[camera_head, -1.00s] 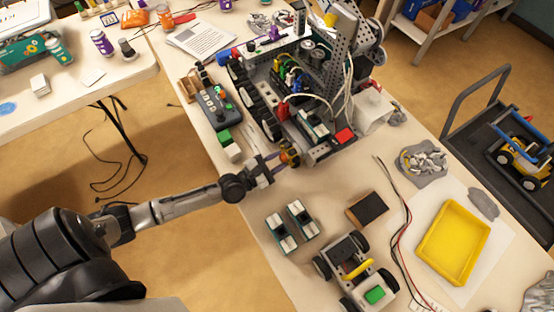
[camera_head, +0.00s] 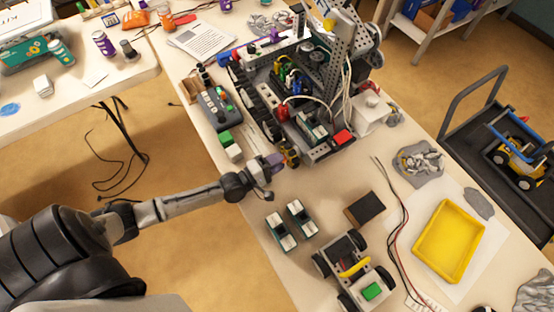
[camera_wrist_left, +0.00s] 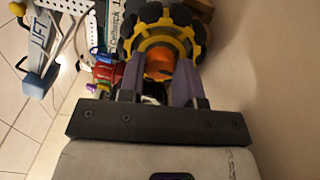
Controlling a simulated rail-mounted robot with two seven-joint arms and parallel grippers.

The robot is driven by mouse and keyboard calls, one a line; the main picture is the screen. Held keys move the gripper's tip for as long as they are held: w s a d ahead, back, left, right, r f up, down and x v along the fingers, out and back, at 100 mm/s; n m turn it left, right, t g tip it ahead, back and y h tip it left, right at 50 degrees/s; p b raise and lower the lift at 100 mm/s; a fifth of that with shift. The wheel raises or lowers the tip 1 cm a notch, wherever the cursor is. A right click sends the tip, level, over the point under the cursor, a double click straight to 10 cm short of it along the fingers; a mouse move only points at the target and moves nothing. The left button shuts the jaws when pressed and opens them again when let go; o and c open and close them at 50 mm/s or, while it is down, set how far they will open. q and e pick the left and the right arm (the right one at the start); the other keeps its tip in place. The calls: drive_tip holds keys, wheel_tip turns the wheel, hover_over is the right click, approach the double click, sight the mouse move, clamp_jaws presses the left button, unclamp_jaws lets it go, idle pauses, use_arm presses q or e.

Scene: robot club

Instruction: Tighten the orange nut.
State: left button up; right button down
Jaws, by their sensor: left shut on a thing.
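The orange nut (camera_wrist_left: 158,62) sits at the hub of a black wheel with a yellow rim (camera_wrist_left: 158,28) in the left wrist view. The wheel also shows at the near corner of the large grey robot (camera_head: 291,152) in the head view. My left gripper (camera_wrist_left: 159,72) has its two purple-grey fingers on either side of the nut, shut on it. In the head view my left gripper (camera_head: 274,163) is right at this wheel, and its fingers hide the nut there. My right gripper is in neither view.
A remote control (camera_head: 215,108) and a green-and-white block (camera_head: 230,146) lie left of the robot. Two small teal-and-white modules (camera_head: 290,224), a dark box (camera_head: 365,208), a small wheeled car (camera_head: 352,270) and a yellow tray (camera_head: 449,241) are nearer, with loose cables between.

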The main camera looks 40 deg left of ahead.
use_arm(q)
drive_tip(key=shift+m, duration=0.8)
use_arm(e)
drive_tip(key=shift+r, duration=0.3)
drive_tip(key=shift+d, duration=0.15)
use_arm(q)
drive_tip(key=o, duration=0.9)
drive_tip(key=v, duration=1.3)
drive_tip(key=shift+s+a, duration=0.15)
drive_tip(key=shift+s, duration=0.25)
drive_tip(key=shift+m, duration=0.3)
